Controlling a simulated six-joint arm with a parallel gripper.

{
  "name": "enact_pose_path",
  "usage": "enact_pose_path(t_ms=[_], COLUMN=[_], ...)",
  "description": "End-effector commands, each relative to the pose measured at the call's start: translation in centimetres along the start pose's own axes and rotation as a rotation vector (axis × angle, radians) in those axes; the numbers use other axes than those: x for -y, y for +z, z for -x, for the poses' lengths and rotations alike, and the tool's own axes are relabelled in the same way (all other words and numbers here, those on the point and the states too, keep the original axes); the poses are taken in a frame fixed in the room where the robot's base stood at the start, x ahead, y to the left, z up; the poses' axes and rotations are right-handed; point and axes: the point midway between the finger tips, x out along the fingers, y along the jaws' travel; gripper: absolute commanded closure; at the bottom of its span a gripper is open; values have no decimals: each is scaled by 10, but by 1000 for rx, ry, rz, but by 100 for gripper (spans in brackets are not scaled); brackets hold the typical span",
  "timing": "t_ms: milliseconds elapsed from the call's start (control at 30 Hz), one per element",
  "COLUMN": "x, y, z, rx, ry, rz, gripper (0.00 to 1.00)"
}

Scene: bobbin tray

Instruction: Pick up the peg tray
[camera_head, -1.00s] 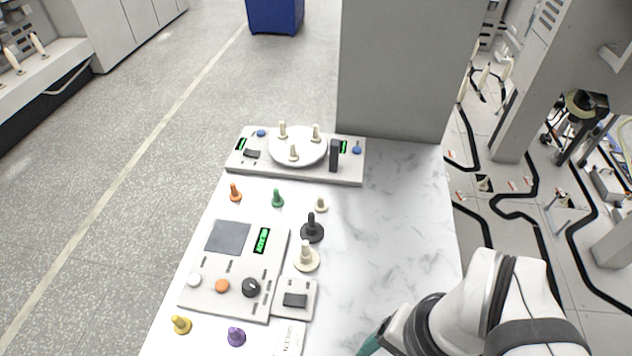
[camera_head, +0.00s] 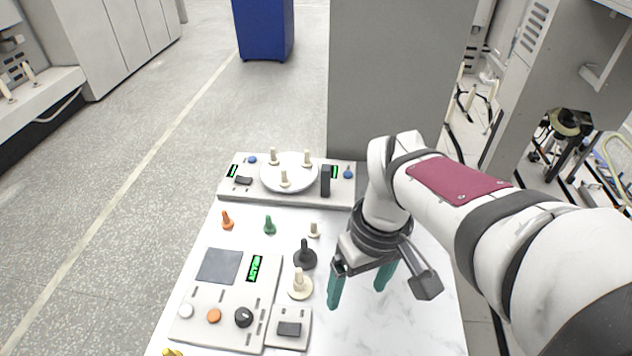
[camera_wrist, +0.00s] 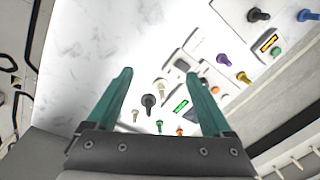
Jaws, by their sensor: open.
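The peg tray appears to be the round white tray (camera_head: 301,178) with three upright cream pegs. It sits on a flat grey console (camera_head: 238,191) at the far end of the marble table. My gripper (camera_head: 357,296) has two teal fingers, spread apart and empty. It hangs above the table, nearer and to the right of the tray, clearly apart from it. In the wrist view, my gripper (camera_wrist: 158,76) also shows open, with nothing between its fingers. I cannot make out the tray there.
A black peg (camera_head: 305,258) and a cream peg (camera_head: 299,288) stand left of my gripper. Orange (camera_head: 227,221), green (camera_head: 269,225) and small cream pegs stand before the console. A control panel (camera_head: 207,326) lies at left. A tall grey block (camera_head: 395,95) rises behind the table.

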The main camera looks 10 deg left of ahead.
Motion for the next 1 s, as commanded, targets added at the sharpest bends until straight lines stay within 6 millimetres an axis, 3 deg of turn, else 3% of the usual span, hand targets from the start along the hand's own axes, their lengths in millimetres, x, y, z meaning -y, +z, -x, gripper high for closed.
enact_pose_path(t_ms=[33,133,200,300,367,600,1000], x=[2,13,22,30,31,25,22], y=[-38,-104,-134,-155,-159,-158,-159], z=[-12,-39,-57,-74,-84,-150,-220], rx=[18,36,47,56,58,61,59], ry=[13,40,53,62,64,62,63], rz=[231,685,910,1085,1121,1123,1118], gripper=[15,15,15,15,15,15,15])
